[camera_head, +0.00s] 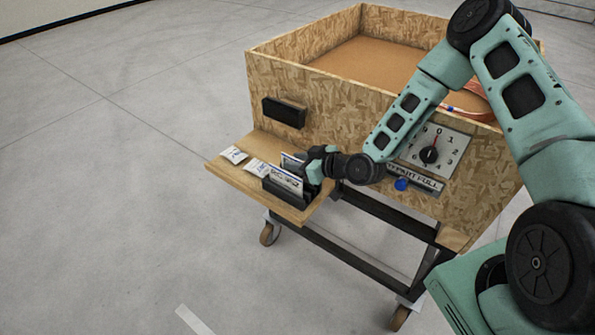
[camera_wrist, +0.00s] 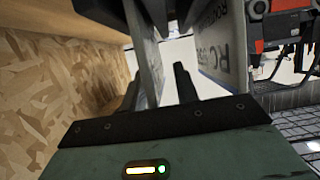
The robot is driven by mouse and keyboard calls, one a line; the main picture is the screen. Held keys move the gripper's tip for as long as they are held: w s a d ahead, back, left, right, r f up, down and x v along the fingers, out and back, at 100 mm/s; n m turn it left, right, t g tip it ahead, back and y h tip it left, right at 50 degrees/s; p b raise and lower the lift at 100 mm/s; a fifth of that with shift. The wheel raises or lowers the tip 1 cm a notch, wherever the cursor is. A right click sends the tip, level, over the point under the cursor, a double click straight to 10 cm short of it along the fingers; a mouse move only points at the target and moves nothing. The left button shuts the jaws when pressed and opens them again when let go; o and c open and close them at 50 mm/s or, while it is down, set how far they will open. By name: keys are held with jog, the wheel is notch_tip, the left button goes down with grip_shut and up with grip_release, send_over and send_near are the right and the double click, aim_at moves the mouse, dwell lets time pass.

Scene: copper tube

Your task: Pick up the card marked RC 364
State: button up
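A black card holder (camera_head: 287,194) stands on the wooden shelf, with white cards upright in it. The front card (camera_head: 286,182) has dark lettering that I cannot fully read; another card (camera_head: 291,161) stands behind it. My gripper (camera_head: 309,167) is at the holder's right end. In the wrist view my gripper (camera_wrist: 157,88) is open, its two dark fingers apart. A pale card (camera_wrist: 147,60) stands between them, with a gap to the right finger. A second card (camera_wrist: 216,48) with lettering beginning "RC" is outside the right finger; its number is unclear.
Two small cards (camera_head: 234,154) (camera_head: 257,167) lie on the wooden shelf (camera_head: 228,170) left of the holder. The chipboard bin (camera_head: 350,125) rises behind the shelf, with a dark block (camera_head: 284,113) and a dial (camera_head: 430,154) on its front. Open floor lies left.

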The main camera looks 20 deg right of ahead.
grip_shut()
jog(key=shift+r, duration=0.1)
